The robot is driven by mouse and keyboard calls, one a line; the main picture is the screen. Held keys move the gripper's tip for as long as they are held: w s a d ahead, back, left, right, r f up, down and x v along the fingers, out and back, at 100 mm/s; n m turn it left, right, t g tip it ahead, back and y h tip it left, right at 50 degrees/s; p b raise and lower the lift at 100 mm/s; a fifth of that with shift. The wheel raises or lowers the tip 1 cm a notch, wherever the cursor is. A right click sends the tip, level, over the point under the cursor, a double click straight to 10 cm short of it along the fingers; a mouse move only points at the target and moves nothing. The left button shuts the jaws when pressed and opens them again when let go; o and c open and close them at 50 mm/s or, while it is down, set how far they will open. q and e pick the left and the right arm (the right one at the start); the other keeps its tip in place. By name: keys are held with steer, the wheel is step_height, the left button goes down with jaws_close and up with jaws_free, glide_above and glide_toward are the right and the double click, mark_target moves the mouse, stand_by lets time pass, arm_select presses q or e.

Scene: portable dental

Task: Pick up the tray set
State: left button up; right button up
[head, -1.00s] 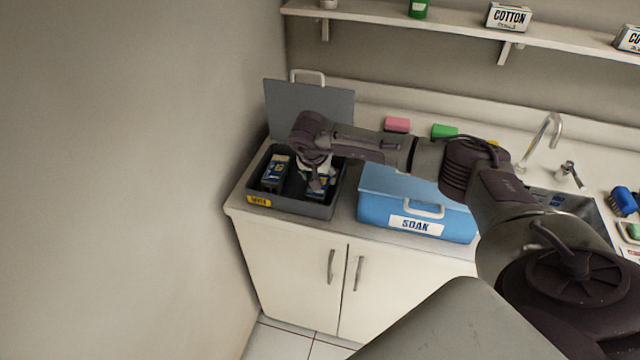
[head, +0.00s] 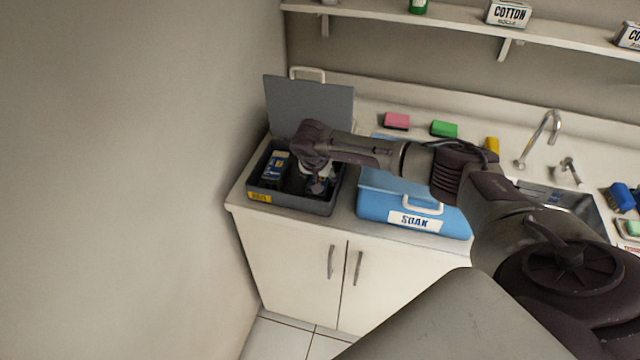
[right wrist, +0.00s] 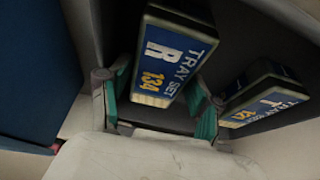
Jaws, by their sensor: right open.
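An open dark grey box (head: 288,203) on the counter holds two tray sets, dark cases with blue labels. One tray set (head: 274,170) lies at the box's left, clear of my gripper. My right gripper (head: 319,186) points down into the box's right part and largely hides the other tray set there. The other tray set (right wrist: 262,100) shows at right. My left gripper is not in view.
The grey box's lid (head: 308,108) stands raised behind it. A blue SOAK box (head: 385,212) stands close at its right, under my right arm. A wall (head: 130,180) rises at the left. Sponges, a tap (head: 545,135) and a sink are further right.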

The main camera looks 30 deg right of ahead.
steer(key=shift+f, duration=0.1)
stand_by(0.3)
steer(key=c, duration=1)
